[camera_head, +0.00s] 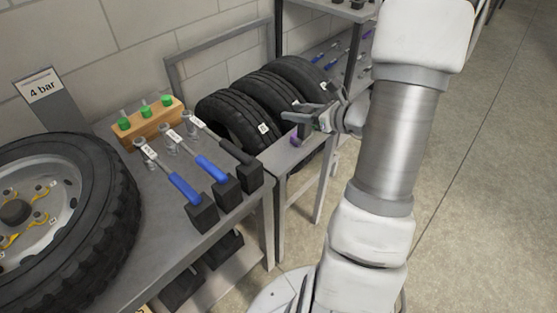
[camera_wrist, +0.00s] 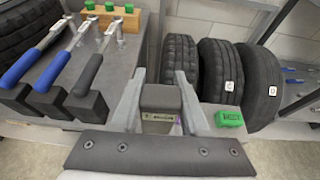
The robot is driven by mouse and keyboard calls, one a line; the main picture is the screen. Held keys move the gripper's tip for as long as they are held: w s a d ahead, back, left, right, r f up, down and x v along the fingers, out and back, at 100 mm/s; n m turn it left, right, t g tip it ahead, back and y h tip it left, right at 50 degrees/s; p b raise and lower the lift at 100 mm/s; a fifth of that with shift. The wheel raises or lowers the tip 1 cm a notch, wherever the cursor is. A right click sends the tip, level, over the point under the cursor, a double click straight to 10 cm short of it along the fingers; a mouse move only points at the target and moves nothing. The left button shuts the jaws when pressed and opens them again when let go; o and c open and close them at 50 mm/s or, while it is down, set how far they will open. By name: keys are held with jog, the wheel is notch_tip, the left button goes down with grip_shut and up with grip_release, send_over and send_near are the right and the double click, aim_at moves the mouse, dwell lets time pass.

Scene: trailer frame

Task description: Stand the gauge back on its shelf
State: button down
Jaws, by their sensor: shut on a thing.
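My gripper (camera_head: 303,121) is over the low grey bench (camera_head: 284,158) in front of the tyre row. In the wrist view, its fingers (camera_wrist: 160,82) are closed on the sides of a small dark block (camera_wrist: 160,98) with a pale label on its near face. This block is probably the gauge, but no dial shows. In the head view it is hard to make out among the fingers. A grey shelf rack (camera_head: 357,45) stands behind at the right; I cannot tell which level is the gauge's shelf.
A green labelled block (camera_wrist: 230,118) lies right of my gripper. A purple thing (camera_head: 296,140) shows below it. Several tyres (camera_head: 236,118) stand behind. Blue- and black-handled tools (camera_head: 185,187) and a wooden block with green pegs (camera_head: 147,122) occupy the left bench. The floor at right is clear.

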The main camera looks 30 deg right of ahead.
jog(key=d, duration=0.1)
jog(key=s+d, duration=0.1)
jog(key=d, duration=0.1)
jog(key=shift+s+d+f, duration=0.25)
jog(key=shift+s+d, duration=0.1)
jog(key=shift+w+a+f+b, duration=0.85)
jog(key=shift+w+a+f, duration=0.5)
jog(key=shift+f, duration=0.45)
jog(key=shift+w+a+f+b, duration=0.9)
jog(key=shift+w+a+f, duration=0.45)
jog(key=shift+f, duration=0.45)
jog(key=shift+w+a+f+b, duration=0.85)
jog(key=shift+w+a+f, duration=0.45)
jog(key=shift+f, duration=0.5)
jog(key=shift+w+d+f, duration=0.1)
jog(key=shift+f, duration=0.15)
jog(key=shift+c, duration=2)
grip_release()
